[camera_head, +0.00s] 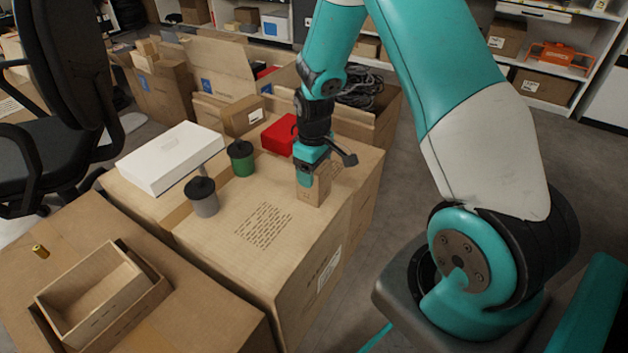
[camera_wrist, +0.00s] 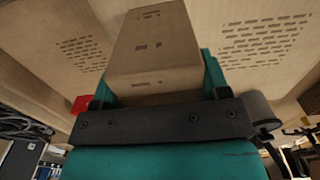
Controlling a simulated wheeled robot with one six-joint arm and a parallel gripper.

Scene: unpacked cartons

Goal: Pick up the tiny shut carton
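The tiny shut carton (camera_head: 315,190) is a small brown box with dark print, upright over the right part of a large carton's top (camera_head: 225,255). My gripper (camera_head: 312,175) points down over it. In the wrist view the tiny carton (camera_wrist: 155,48) fills the space between my two teal fingers (camera_wrist: 160,82), which lie against its opposite sides. The gripper looks shut on it. Its underside is hidden, so I cannot tell whether it touches the large carton.
A red box (camera_head: 280,135), a green canister (camera_head: 241,160), a grey canister (camera_head: 202,198) and a white box (camera_head: 172,158) stand left of my gripper. An open tray-like box (camera_head: 95,290) lies at lower left. Open cartons (camera_head: 225,85) stand behind. The printed front area is clear.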

